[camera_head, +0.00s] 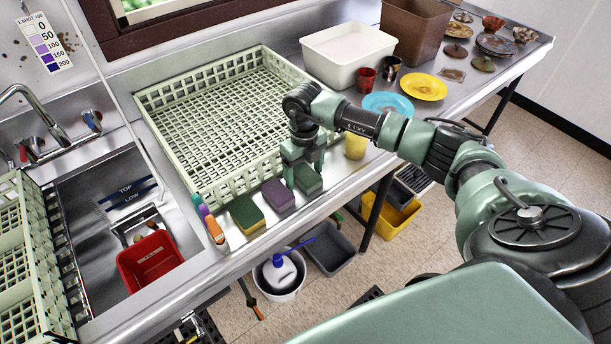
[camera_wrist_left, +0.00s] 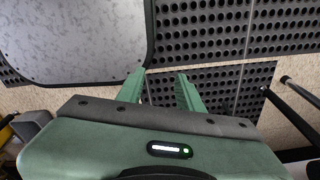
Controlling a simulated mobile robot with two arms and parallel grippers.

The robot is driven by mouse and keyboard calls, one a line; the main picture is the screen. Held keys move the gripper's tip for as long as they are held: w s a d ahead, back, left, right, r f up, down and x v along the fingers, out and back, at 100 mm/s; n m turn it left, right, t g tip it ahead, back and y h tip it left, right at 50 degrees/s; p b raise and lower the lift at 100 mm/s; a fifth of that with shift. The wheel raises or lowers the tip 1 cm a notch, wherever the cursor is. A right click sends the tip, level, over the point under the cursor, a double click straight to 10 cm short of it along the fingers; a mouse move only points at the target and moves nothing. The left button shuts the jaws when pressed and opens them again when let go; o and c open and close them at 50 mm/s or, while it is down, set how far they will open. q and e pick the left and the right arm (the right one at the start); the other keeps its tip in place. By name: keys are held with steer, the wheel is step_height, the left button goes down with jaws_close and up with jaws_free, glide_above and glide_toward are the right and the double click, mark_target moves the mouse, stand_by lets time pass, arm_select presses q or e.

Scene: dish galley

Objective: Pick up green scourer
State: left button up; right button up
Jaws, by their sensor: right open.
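The green scourer (camera_head: 312,184) is a dark green block on the steel counter's front strip, right of a purple scourer (camera_head: 278,195). My right gripper (camera_head: 303,168) is over it, pointing down and open, with its fingers at the block's sides. The fingers hide part of the block, and I cannot tell whether they touch it. My left gripper (camera_wrist_left: 160,86) shows only in the left wrist view, open and empty above black perforated mats on the floor.
A yellow scourer with a dark green face (camera_head: 246,214) lies left of the purple one. A pale green dish rack (camera_head: 165,112) stands just behind the scourers. A yellow cup (camera_head: 356,146) stands to the right. A sink with a red tub (camera_head: 150,262) is at left.

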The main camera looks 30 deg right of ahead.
mark_target(304, 172)
steer(key=c, duration=1.4)
arm_select(q)
steer(key=shift+s, duration=0.7)
steer(key=shift+f, duration=0.1)
arm_select(e)
steer(key=shift+r, duration=0.15)
